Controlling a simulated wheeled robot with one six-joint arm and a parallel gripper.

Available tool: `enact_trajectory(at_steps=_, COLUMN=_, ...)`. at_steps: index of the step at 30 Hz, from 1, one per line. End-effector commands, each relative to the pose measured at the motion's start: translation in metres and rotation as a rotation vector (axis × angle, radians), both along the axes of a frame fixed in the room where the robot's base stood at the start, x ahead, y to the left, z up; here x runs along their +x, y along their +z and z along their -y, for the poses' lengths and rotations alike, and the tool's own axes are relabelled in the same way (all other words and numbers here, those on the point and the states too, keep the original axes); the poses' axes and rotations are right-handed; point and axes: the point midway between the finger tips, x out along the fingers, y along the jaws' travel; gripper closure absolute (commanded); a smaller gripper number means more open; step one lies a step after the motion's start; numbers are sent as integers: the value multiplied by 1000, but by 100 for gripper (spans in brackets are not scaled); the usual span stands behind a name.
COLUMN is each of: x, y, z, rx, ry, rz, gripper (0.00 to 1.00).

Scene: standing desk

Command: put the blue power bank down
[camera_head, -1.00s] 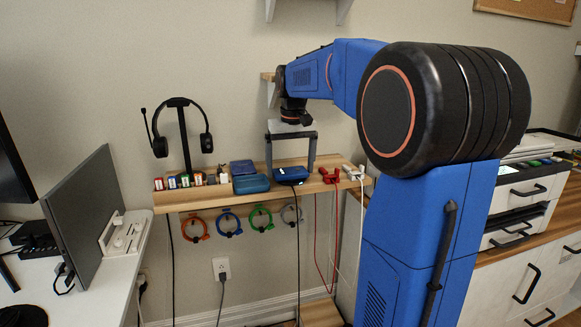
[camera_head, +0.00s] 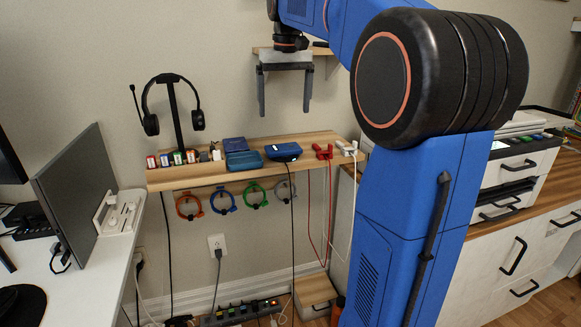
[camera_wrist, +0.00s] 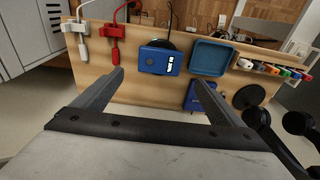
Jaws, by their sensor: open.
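The blue power bank (camera_head: 283,151) lies on the wooden shelf (camera_head: 330,136), with a black cable at it. In the wrist view the power bank (camera_wrist: 158,60) shows a small lit display and lies between and beyond the fingers, touched by neither. My gripper (camera_head: 285,112) is open and empty, raised above the shelf over the power bank. Its two fingers also show spread apart in the wrist view (camera_wrist: 165,92).
A teal tray (camera_head: 244,160) and a dark blue box (camera_head: 235,144) sit left of the power bank. Red (camera_head: 323,151) and white (camera_head: 346,148) plugs with cables lie to its right. A headset stand (camera_head: 176,115) rises at the shelf's left. Coloured cable rings hang below the front edge.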

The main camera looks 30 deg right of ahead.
Motion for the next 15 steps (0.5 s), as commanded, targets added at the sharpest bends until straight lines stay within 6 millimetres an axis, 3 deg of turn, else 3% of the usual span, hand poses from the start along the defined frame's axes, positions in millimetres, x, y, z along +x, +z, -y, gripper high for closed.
enact_trajectory(at_steps=8, x=-15, y=-7, z=-13, rx=-4, ry=15, rz=14, gripper=8)
enact_trajectory(at_steps=15, x=-76, y=-44, z=-60, rx=-19, ry=77, rz=74, gripper=8)
